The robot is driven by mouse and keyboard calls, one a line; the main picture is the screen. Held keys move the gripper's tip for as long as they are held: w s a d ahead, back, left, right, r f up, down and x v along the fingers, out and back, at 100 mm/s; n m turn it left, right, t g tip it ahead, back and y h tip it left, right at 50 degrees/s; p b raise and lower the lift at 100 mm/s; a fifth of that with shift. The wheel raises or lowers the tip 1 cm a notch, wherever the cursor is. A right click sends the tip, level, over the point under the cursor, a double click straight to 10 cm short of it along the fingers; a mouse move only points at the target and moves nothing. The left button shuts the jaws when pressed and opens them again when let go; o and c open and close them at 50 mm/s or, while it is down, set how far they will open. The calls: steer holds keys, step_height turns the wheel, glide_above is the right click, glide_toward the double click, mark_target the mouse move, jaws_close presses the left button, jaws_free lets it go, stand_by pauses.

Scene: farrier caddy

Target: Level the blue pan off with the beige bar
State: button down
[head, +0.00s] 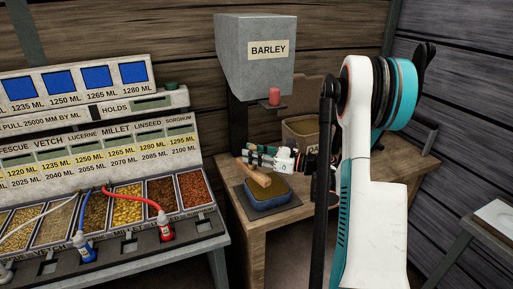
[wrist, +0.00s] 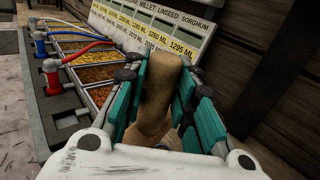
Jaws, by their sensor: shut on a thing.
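The blue pan (head: 272,205) sits on a dark mat on the wooden table in the head view, with brownish grain inside. My gripper (head: 256,158) is above and behind the pan, shut on the beige bar (head: 257,183). The bar slants down over the pan's left part; I cannot tell whether it touches the rim or the grain. In the wrist view my gripper's teal fingers (wrist: 157,95) sit on both sides of the bar (wrist: 160,80).
A grey hopper labelled BARLEY (head: 253,60) with a red knob (head: 274,96) stands over the table (head: 252,240). A grain container (head: 301,130) is behind my gripper. At left, a bench (head: 150,255) holds several grain compartments and coloured nozzles. The table's front edge is near the pan.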

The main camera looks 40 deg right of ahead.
mark_target(257, 168)
steer(key=shift+a, duration=0.15)
stand_by(0.3)
steer(key=shift+f+b, duration=0.15)
steer(key=shift+b, duration=0.15)
step_height(257, 168, down, 3)
steer(key=b, duration=0.2)
steer(key=shift+b, duration=0.3)
steer(key=shift+f, duration=1.2)
steer(key=shift+f, duration=0.6)
steer(key=d, duration=0.3)
steer(key=shift+s+r, duration=0.1)
steer(key=shift+s, duration=0.3)
steer(key=shift+d, duration=0.1)
